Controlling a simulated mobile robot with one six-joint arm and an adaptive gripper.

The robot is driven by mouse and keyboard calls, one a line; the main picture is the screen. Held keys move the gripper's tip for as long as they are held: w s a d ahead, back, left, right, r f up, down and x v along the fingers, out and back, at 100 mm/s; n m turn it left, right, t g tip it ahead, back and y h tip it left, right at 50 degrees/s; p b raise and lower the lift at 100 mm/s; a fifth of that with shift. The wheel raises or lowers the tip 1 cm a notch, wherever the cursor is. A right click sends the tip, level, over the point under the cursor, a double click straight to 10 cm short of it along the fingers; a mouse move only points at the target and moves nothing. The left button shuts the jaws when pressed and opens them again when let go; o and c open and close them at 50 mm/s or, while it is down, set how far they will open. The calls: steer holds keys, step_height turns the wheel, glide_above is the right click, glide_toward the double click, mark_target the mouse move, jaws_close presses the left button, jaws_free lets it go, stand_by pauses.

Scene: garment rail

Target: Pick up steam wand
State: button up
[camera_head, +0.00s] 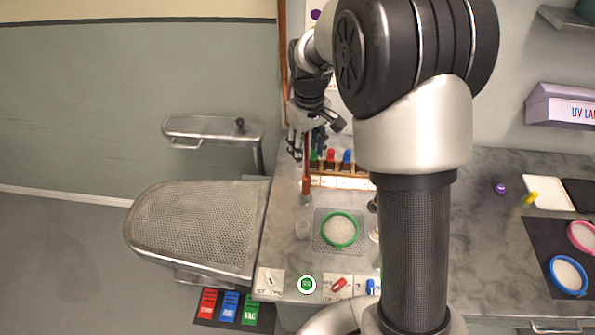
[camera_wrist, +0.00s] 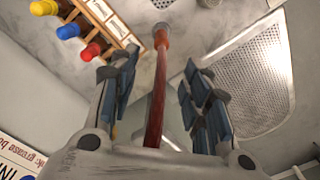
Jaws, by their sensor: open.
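A reddish-brown rod with a grey end, seemingly the steam wand (camera_head: 306,180), hangs upright above the left part of the marble counter. In the wrist view the wand (camera_wrist: 162,75) runs lengthwise between the fingers, its grey end beyond the fingertips. My gripper (camera_head: 306,150) points down at the wand's upper part. In the wrist view my gripper (camera_wrist: 158,72) is open, with one blue-padded finger on each side of the wand and a visible gap to both. The wand's upper end is hidden behind the gripper body.
A wooden rack (camera_head: 343,182) with colored-capped bottles stands close behind the wand. A green-rimmed round sieve (camera_head: 340,230) lies on the counter in front. A perforated metal pressing board (camera_head: 195,228) is to the left, with a smaller arm board (camera_head: 205,129) behind it.

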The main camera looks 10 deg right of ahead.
mark_target(306, 189)
steer(key=f+b, duration=0.2)
steer(key=f, duration=0.6)
steer(key=f+b, duration=0.3)
steer(key=f, duration=0.6)
steer(key=shift+s, duration=0.2)
steer(key=shift+r, duration=0.1)
steer(key=shift+c, duration=0.4)
jaws_close()
